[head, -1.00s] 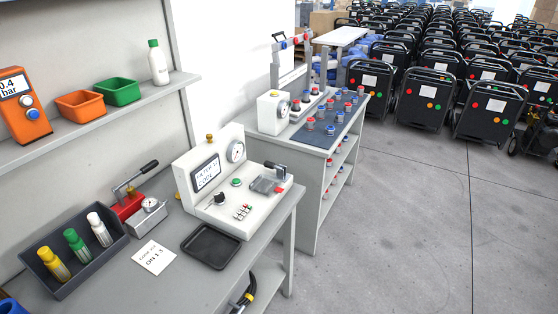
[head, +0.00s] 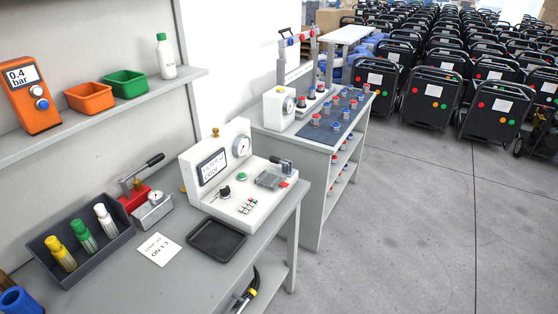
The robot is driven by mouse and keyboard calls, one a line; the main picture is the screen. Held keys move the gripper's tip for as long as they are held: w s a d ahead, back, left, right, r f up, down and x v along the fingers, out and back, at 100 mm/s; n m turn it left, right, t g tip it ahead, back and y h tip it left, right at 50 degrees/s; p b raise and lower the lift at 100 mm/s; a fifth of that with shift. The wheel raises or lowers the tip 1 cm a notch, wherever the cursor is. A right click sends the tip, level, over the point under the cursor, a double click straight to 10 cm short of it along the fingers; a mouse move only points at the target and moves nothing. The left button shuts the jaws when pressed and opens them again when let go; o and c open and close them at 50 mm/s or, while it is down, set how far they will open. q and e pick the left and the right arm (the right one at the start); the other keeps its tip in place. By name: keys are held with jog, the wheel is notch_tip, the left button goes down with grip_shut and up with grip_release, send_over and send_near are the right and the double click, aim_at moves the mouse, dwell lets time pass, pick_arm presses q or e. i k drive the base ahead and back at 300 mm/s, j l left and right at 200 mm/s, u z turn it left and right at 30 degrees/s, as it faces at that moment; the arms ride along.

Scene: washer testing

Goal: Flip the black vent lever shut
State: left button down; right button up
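A white test unit (head: 232,196) with a display, a round gauge and a green button stands on the grey bench. A small black lever (head: 284,163) sits at the right end of its top, beside a grey block (head: 268,179) and a red button. A black knob (head: 224,192) is on its front left. A red hand pump (head: 134,197) with a raised, black-gripped handle (head: 154,160) stands to its left. I cannot tell for sure which is the vent lever, or whether it is open or shut. Neither of my grippers is in view.
A black tray (head: 216,240) and a paper note (head: 158,249) lie in front of the unit.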

aim_at(276, 159)
jog(key=i+l+z, duration=0.3)
jog(key=i, duration=0.15)
jog(key=i+l+z, duration=0.15)
jog(key=i+z, duration=0.5)
jog(key=i, duration=0.25)
jog(key=i+u, duration=0.15)
jog(key=i, duration=0.3)
jog(key=i+l+u, duration=0.15)
jog(key=i, duration=0.3)
jog(key=i+l+u, duration=0.15)
jog(key=i, duration=0.3)
jog(key=i+l+u, duration=0.1)
jog(key=u, duration=0.35)
jog(key=i+l+u, duration=0.25)
jog(key=u, duration=0.2)
jog(key=i+l+u, duration=0.2)
jog(key=u, duration=0.2)
jog(key=i+l+u, duration=0.1)
jog(key=l+u, duration=0.35)
jog(key=i+l+u, duration=0.1)
jog(key=l+u, duration=0.15)
jog(key=u, duration=0.2)
jog(key=l+u, duration=0.95)
jog(key=k+l, duration=0.05)
